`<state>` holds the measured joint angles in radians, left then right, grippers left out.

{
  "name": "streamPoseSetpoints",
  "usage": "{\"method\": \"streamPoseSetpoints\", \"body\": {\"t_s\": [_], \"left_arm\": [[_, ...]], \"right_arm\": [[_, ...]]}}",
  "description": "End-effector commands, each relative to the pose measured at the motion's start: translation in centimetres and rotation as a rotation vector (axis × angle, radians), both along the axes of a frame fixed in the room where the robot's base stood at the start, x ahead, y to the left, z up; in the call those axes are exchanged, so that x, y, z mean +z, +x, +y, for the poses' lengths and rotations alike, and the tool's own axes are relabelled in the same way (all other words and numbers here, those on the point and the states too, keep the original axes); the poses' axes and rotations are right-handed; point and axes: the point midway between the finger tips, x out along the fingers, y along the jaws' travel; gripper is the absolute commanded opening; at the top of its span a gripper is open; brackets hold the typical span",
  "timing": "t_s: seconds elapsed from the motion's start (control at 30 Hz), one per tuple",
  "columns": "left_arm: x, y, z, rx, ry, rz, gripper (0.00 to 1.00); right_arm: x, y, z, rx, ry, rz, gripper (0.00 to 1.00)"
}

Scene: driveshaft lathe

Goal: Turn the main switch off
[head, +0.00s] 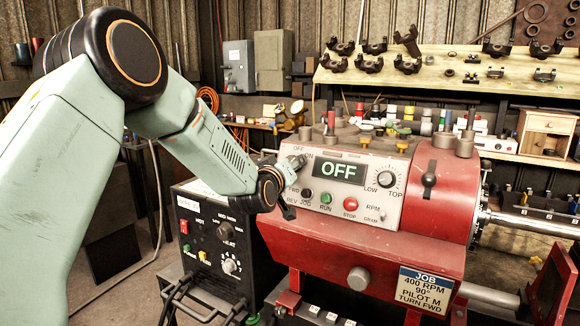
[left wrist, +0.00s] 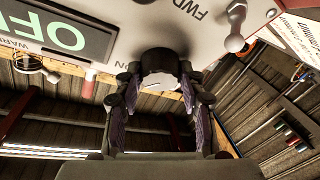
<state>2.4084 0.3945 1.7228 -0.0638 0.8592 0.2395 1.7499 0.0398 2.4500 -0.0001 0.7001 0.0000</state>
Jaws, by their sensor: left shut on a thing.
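In the head view my left gripper (head: 284,170) is at the panel's upper left and largely hides the switch. Its exact turn is hard to read. The green display (head: 338,170) reads OFF. My right gripper is not in view.
A lever with a ball end (left wrist: 236,42) is close beside the gripper, near the FWD label. Stop button (head: 350,203), run button (head: 326,198) and a speed dial (head: 387,179) sit to the right.

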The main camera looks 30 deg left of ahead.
Motion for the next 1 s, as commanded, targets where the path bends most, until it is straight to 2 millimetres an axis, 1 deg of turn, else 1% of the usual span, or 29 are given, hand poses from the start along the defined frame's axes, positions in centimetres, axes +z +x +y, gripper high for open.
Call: {"method": "streamPoseSetpoints", "body": {"t_s": [0.2, 0.5, 0.7, 1.0], "left_arm": [[0.1, 0.0, -0.1, 0.081, -0.186, 0.0, 0.09], [0.3, 0.0, -0.2, 0.172, -0.396, 0.0, 0.09], [0.3, 0.1, -0.2, 0.211, -0.486, 0.0, 0.09], [0.2, 0.0, -0.2, 0.237, -0.546, 0.001, 0.09]], "right_arm": [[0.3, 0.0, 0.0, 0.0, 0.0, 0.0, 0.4], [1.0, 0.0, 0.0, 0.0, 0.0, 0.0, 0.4], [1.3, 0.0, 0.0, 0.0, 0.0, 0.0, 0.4], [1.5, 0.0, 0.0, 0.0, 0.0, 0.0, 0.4]]}}
